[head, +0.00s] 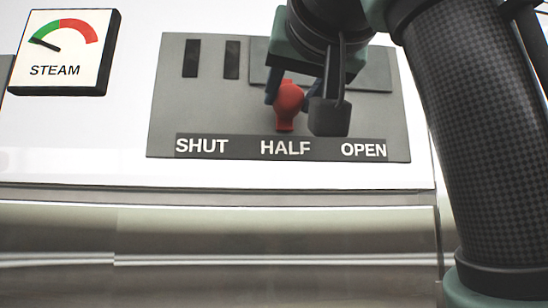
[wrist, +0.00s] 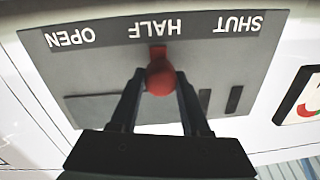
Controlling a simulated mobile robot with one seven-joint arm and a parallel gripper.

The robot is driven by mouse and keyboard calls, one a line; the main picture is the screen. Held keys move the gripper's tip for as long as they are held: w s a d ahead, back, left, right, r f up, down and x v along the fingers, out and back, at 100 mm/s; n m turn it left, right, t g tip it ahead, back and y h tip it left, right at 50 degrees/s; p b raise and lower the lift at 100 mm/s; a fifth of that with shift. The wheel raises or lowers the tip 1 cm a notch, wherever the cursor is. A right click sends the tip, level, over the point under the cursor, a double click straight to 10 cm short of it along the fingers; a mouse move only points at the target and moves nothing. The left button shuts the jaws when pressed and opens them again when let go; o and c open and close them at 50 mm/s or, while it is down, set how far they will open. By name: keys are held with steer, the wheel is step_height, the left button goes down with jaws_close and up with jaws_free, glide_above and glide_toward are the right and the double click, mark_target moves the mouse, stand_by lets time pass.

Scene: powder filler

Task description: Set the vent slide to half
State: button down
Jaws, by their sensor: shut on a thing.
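The vent slide's red knob (head: 289,98) stands on the grey panel (head: 165,120), with its pointer tip above the word HALF. My gripper (head: 287,90) is shut on the knob, with one dark finger on each side. The wrist view, which is upside down, shows the red knob (wrist: 160,77) between my fingertips (wrist: 160,85) and its tip in line with HALF. A grey slide plate (head: 375,75) lies behind and to the right of the knob. My wrist hides part of this plate in the head view.
Two dark slots (head: 192,58) are uncovered above SHUT. The label strip (head: 240,147) reads SHUT, HALF and OPEN from left to right. A STEAM gauge (head: 65,50) is at the upper left. A metal ledge (head: 200,195) runs below the panel.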

steer(key=shift+w+f, duration=0.1)
steer(key=shift+f, duration=0.1)
steer(key=c, duration=0.8)
jaws_free()
steer(key=o, duration=0.4)
steer(key=shift+w+d, duration=0.1)
steer(key=shift+w, duration=0.1)
steer(key=shift+s+r, duration=0.1)
steer(key=shift+s, duration=0.05)
steer(key=shift+s+d+b, duration=0.2)
steer(key=shift+s+b, duration=0.95)
steer(key=shift+s, duration=0.95)
steer(key=shift+s+d+b, duration=0.15)
steer(key=shift+s+b, duration=1)
steer(key=shift+s, duration=1)
steer(key=shift+s+d+b, duration=0.2)
steer(key=shift+s+b, duration=0.95)
steer(key=shift+s, duration=0.95)
